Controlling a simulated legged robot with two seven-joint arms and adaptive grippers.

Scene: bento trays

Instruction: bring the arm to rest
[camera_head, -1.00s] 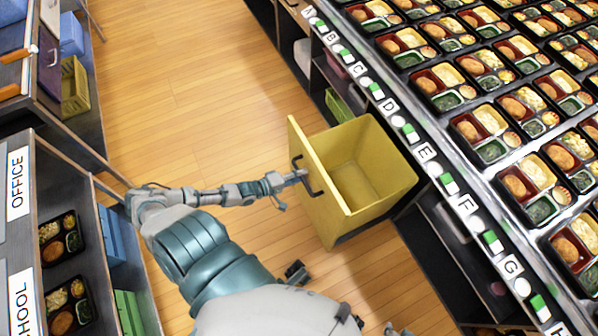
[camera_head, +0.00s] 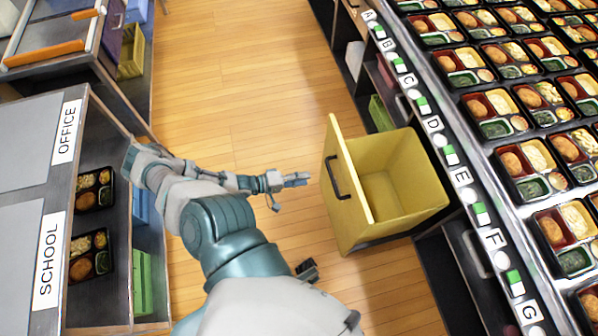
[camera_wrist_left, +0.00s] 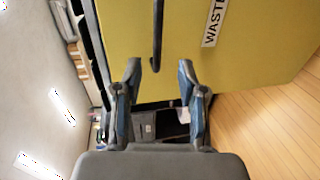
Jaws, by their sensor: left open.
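My left gripper (camera_head: 285,187) is in the middle of the head view, to the left of a yellow drawer (camera_head: 352,216). The drawer is pulled out from under the counter and looks empty inside. In the left wrist view the two fingers (camera_wrist_left: 160,82) stand apart before the yellow front, which carries a label beginning "WASTE" (camera_wrist_left: 214,22). The handle also shows in that view, beyond the fingertips. My right gripper is not clearly seen.
The counter (camera_head: 462,178) on the right holds rows of bento trays and lettered labels. Shelves marked OFFICE (camera_head: 67,132) and SCHOOL (camera_head: 48,261) stand on the left, with bento trays inside. Wooden floor (camera_head: 235,80) lies clear between them.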

